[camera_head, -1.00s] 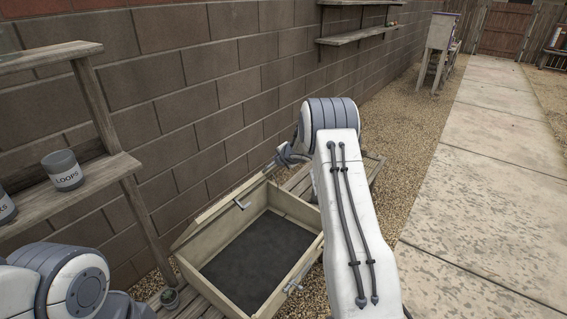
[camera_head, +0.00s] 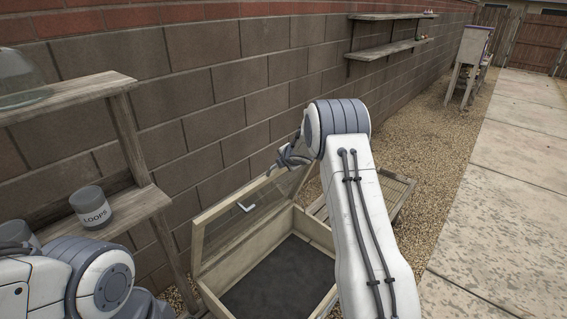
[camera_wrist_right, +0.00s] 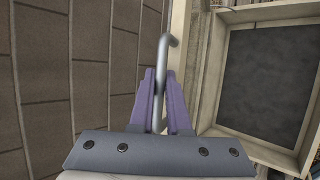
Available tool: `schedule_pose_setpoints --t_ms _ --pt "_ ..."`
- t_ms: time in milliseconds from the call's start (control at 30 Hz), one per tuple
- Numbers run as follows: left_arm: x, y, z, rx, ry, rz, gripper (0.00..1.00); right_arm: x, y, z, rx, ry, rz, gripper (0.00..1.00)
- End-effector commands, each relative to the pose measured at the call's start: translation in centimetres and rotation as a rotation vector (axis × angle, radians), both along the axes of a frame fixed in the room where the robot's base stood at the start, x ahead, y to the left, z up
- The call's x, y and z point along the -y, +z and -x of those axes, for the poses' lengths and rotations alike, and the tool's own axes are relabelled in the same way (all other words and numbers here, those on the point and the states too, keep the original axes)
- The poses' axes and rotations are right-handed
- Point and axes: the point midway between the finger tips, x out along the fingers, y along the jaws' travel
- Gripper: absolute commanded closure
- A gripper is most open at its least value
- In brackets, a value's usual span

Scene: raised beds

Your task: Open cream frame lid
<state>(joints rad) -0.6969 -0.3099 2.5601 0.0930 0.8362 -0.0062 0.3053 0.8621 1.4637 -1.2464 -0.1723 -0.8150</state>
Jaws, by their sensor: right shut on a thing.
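The cream frame is an open cream wooden box (camera_head: 318,231) with a dark bed (camera_head: 280,280) inside. Its glazed lid (camera_head: 200,245) stands raised and tilted on the wall side, its pane see-through. A bent metal piece (camera_head: 245,208) shows at the lid. My right gripper (camera_head: 284,163) is at the lid's top far corner. In the right wrist view, my right gripper (camera_wrist_right: 160,85) is shut on a grey metal rod with a bent end, the handle (camera_wrist_right: 163,52). The box (camera_wrist_right: 262,14) shows open on the right there. My left gripper is out of view; only my left arm shows.
A wooden shelf (camera_head: 150,201) with a grey labelled pot (camera_head: 90,207) stands at left. The block wall (camera_head: 215,90) runs close behind the lid. Wall shelves (camera_head: 390,49) hang farther back. Gravel (camera_head: 415,150) and the paved path (camera_head: 500,180) are clear at right.

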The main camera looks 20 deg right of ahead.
Motion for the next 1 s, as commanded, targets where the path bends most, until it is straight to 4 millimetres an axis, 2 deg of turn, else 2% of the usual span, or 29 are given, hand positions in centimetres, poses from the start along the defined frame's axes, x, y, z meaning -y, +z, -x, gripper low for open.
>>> schedule_pose_setpoints --t_ms 133,167,567,833,1000 --pt "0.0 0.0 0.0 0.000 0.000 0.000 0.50 0.1 -0.1 0.0 -0.002 -0.002 0.002 1.00" --pt "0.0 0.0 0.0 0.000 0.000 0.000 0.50 0.1 -0.1 0.0 -0.002 -0.002 0.002 0.74" --pt "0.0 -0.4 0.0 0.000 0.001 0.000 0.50 0.1 0.3 0.7 -0.002 -0.003 0.002 0.73" --pt "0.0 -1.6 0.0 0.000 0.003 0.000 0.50 -0.2 3.4 4.3 0.002 -0.004 0.002 0.73" --pt "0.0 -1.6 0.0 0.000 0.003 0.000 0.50 -0.4 5.5 6.6 0.002 -0.003 0.002 0.73"
